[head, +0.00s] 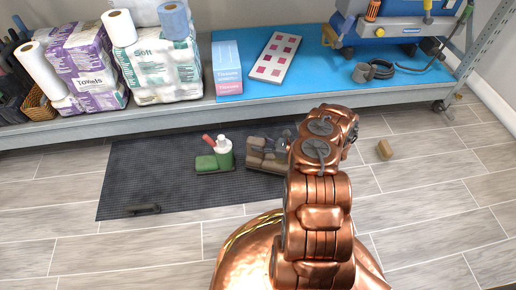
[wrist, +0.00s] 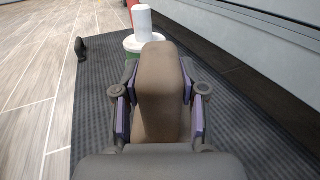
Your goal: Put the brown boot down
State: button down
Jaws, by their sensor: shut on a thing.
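My gripper (wrist: 160,108) is shut on a brown, smooth, blocky thing, the brown boot (wrist: 160,85), with a purple pad pressed on each side. In the head view the brown boot (head: 262,161) is at the right part of the dark mat, just left of my arm, and partly hidden by my gripper (head: 270,149). It sits low over the dark ribbed mat (head: 150,175). I cannot tell whether its underside touches the mat.
A small dark item (head: 144,209) lies at the mat's front left. A tan block (head: 384,150) lies on the tiles. The rack shelf (head: 180,112) runs behind. The mat's left half is mostly clear.

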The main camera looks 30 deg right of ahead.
aim_at(271, 155)
jog(key=shift+w+d+f+b, duration=0.1)
jog(key=shift+w+d+b, duration=0.25)
jog(key=shift+w, duration=0.6)
jog(key=shift+f+b, duration=0.9)
jog(key=shift+f, duration=0.85)
jog(key=c, duration=0.7)
grip_release()
jog(key=shift+o, duration=0.2)
jog(key=shift+s, duration=0.1)
